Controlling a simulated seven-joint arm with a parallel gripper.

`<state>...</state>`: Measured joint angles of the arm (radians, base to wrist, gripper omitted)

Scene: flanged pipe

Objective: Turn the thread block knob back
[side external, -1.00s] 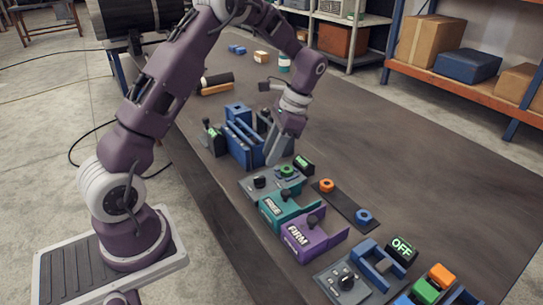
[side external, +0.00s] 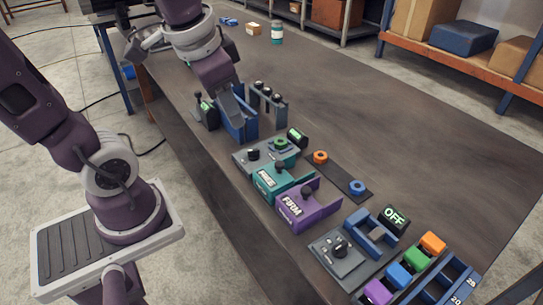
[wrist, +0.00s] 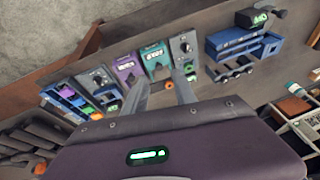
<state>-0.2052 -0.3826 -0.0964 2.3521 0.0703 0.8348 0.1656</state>
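The grey block (side external: 268,156) with a black knob (side external: 253,154) and a green hex nut (side external: 281,143) appears to be the thread block. Its knob also shows in the wrist view (wrist: 184,46), to the right of the teal block. My gripper (side external: 238,112) is in front of the blue rack in the side view, behind and left of the grey block. In the wrist view my two fingers (wrist: 162,84) are spread with a gap between them and nothing held. The knob is clear of the fingers; its exact angle is too small to read.
A teal block (side external: 283,181) and a purple block (side external: 308,207) with black knobs stand beside the grey block. The blue rack (side external: 245,128) is behind it. A dark strip (side external: 338,175) holds orange and blue nuts. The table's right side is clear.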

